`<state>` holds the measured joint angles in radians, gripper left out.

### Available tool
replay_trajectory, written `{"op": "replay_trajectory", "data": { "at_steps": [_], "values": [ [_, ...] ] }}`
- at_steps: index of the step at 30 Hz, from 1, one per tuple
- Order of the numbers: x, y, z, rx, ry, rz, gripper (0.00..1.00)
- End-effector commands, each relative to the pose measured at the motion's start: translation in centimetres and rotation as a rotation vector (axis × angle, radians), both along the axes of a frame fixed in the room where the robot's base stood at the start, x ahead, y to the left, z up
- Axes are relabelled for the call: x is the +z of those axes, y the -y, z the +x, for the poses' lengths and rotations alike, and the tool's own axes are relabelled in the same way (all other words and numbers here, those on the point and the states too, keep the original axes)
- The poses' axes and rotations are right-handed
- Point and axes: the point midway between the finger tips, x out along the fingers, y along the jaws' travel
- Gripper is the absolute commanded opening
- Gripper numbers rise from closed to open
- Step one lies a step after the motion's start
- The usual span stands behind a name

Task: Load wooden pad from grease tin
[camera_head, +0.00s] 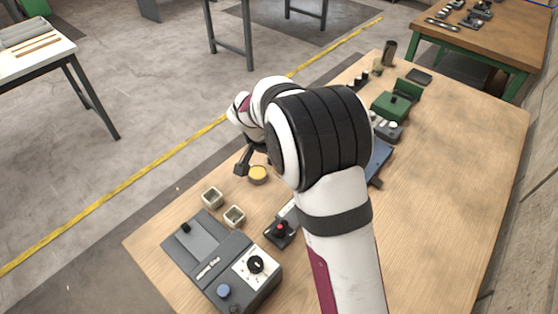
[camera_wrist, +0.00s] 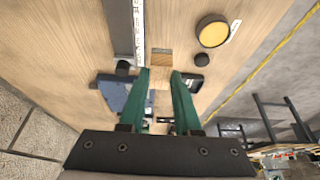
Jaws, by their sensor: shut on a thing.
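The wooden pad (camera_wrist: 161,57) is a small light-brown block in the wrist view. My gripper (camera_wrist: 160,74), with two green fingers, is shut on it at the fingertips. The grease tin (camera_wrist: 212,31) is round with a yellow top, to the upper right of the pad and apart from it. In the head view the grease tin (camera_head: 258,174) stands on the table left of my arm. My arm hides the fingers and the pad there. The pad's height above the table is hard to tell.
A small dark round thing (camera_wrist: 202,60) is beside the tin. A grey ruler-like strip (camera_wrist: 124,28) lies left of the pad. In the head view, two small square cups (camera_head: 234,217), a grey control box (camera_head: 215,262) and a green machine (camera_head: 396,104) stand on the table. The table's right side is clear.

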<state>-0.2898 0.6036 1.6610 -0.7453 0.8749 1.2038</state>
Motion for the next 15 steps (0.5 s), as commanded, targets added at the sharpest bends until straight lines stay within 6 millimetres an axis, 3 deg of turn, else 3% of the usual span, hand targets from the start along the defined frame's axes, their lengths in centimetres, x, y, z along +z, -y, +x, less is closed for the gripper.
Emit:
{"op": "replay_trajectory", "data": {
  "at_steps": [5,15],
  "values": [
    [-0.2,-0.5,0.4,0.056,-0.001,0.0,0.0],
    [-1.8,-5.3,5.8,0.657,0.003,0.003,0.0]
  ]
}}
